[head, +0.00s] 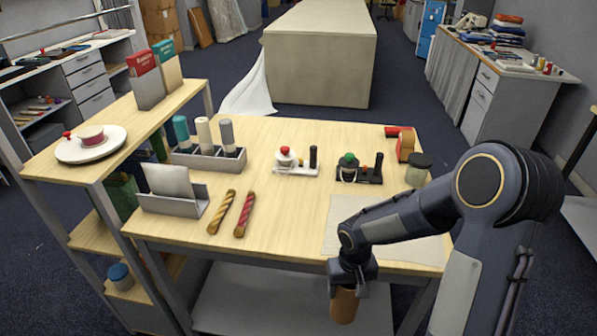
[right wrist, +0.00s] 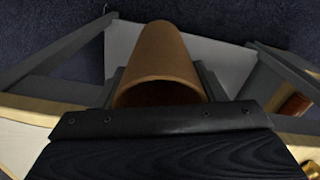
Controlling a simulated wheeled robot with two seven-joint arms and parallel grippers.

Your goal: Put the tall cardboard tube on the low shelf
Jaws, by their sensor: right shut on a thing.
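The tall cardboard tube (head: 343,306) is brown and hangs below my right gripper (head: 352,282) in the head view, in front of the table's near edge. In the right wrist view the tube (right wrist: 160,55) stands out between the two fingers, its open end toward the camera. My right gripper (right wrist: 160,85) is shut on it. The low shelf (head: 265,297) is the grey board under the table; part of it shows beyond the tube in the right wrist view (right wrist: 225,58). The tube's far end is over the shelf in that picture; contact cannot be told. My left gripper is not in view.
The wooden table top (head: 290,215) is above the low shelf, with table legs at both sides. Two striped rods (head: 233,213), a grey holder (head: 172,203) and a mat (head: 345,215) lie on it. A shelf rack (head: 75,165) stands at the left.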

